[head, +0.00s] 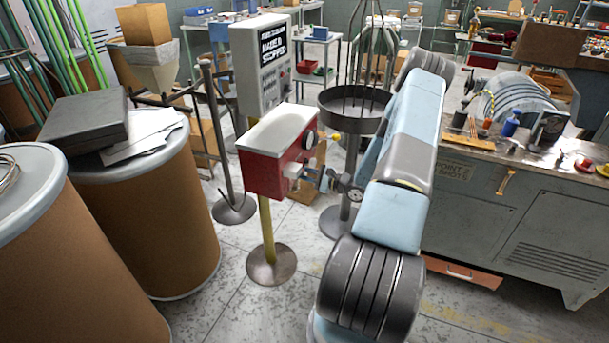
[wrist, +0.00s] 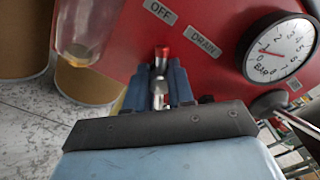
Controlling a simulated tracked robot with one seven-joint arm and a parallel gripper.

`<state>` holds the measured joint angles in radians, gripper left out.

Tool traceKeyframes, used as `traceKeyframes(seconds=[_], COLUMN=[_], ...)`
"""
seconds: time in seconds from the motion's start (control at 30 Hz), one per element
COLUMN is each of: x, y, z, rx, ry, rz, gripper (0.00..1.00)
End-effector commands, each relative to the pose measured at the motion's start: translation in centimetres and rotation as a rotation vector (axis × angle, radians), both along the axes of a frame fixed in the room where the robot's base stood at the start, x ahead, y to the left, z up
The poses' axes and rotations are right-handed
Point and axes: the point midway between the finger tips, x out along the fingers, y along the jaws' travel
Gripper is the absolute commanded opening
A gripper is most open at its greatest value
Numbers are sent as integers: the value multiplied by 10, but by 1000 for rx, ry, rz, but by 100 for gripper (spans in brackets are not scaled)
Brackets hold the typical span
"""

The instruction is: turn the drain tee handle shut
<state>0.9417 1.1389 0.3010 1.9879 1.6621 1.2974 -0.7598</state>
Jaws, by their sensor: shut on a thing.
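The drain tee handle (wrist: 162,52) shows in the wrist view as a small metal stem with a red end, against the red panel (wrist: 135,35) below the OFF and DRAIN labels. My gripper (wrist: 160,84) is shut on it, a blue finger on each side. The fingers hide most of the handle, so I cannot tell its exact angle. In the head view my gripper (head: 323,179) is at the right side of the red box (head: 262,175) with a pale top. The handle is too small to make out there.
A pressure gauge (wrist: 280,50) is right of the handle, and a clear bowl (wrist: 84,30) hangs to its left. The box stands on a yellow post (head: 267,228). Brown drums (head: 150,215) stand at the left, a grey workbench (head: 520,215) at the right.

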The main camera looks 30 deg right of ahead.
Motion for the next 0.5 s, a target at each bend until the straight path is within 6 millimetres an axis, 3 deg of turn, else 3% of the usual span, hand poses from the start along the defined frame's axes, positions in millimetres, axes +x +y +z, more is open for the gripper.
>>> traceKeyframes(seconds=[0.5], x=[-2], y=[0], z=[-2], rx=[-240], ry=[-183], rz=[1], gripper=[0])
